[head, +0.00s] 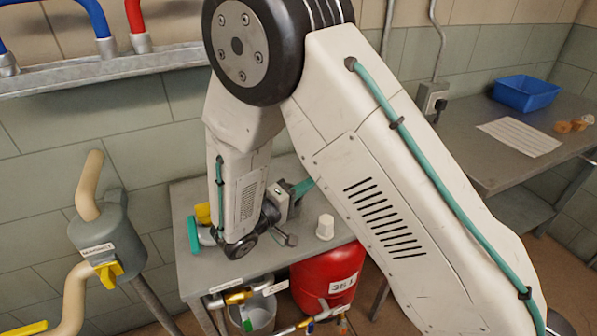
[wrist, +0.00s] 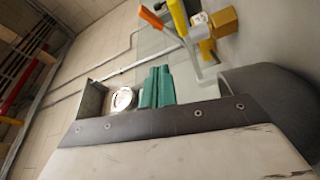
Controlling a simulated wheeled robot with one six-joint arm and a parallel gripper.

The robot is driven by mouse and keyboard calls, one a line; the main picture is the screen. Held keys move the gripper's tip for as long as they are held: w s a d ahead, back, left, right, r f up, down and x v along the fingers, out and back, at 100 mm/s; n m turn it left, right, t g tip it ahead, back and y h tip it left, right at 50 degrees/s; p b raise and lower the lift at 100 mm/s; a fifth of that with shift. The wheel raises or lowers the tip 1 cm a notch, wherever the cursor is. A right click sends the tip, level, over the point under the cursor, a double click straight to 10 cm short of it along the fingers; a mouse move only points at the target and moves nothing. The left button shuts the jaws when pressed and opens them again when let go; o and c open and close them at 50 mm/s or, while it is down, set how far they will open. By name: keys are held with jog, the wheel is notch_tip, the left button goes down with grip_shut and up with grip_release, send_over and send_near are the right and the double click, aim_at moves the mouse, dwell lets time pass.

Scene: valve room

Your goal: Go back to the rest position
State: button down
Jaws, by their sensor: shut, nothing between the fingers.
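My gripper (head: 305,186) is partly hidden behind my own arm in the head view, above the small grey metal table (head: 190,268). Its teal fingers also show side by side and pressed together in the wrist view (wrist: 158,74), with nothing between them. My arm is bent, with its wrist low over the table. No object is in the grip.
A white cap (head: 325,227) stands on the table near the wrist. A yellow and teal fitting (head: 198,232) is partly hidden left of it. A red tank (head: 325,282) is below. A blue bin (head: 525,93) sits on the right bench. A pipe with a yellow valve (head: 108,272) is left.

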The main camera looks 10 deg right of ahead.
jog(key=s+d+r+m+g+y, duration=0.4)
jog(key=s+d+r+g, duration=0.75)
jog(key=d, duration=0.25)
jog(key=s+a+r+t+y, duration=0.1)
jog(key=s+r+t+y, duration=0.1)
jog(key=s+y, duration=0.4)
jog(key=s+a+r+t+y, duration=0.1)
jog(key=s+r+y, duration=0.3)
jog(key=s, duration=0.6)
jog(key=y, duration=0.2)
jog(key=shift+s+a+n+t+y, duration=0.2)
jog(key=shift+s+n+t+y, duration=0.1)
jog(key=shift+n+t, duration=0.1)
